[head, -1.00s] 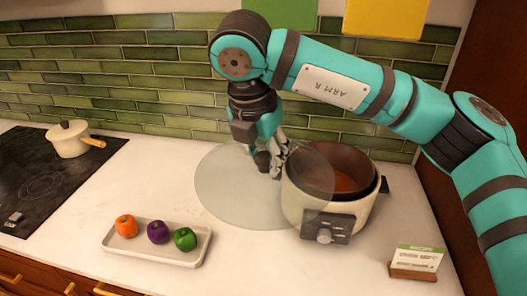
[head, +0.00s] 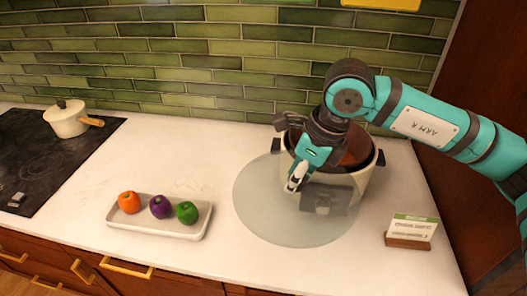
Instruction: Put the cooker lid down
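The cooker lid (head: 275,222) is a large see-through glass disc, roughly level, in front of the cooker. Its far right part overlaps the cooker's front and control panel in the picture. My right gripper (head: 296,183) reaches down over the lid's middle, and its fingers appear shut on the lid's knob, which they hide. I cannot tell whether the lid touches the counter or hangs just above it. The cooker (head: 368,180) is a cream pot with a brown inside and dark side handles, uncovered, partly hidden by my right arm. My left gripper is not in view.
A white tray (head: 153,228) with orange, purple and green vegetables stands left of the lid. A small card in a wooden stand (head: 409,242) is at the right. A cream saucepan (head: 68,121) sits on the black hob (head: 40,160). The white counter (head: 180,160) behind the tray is clear.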

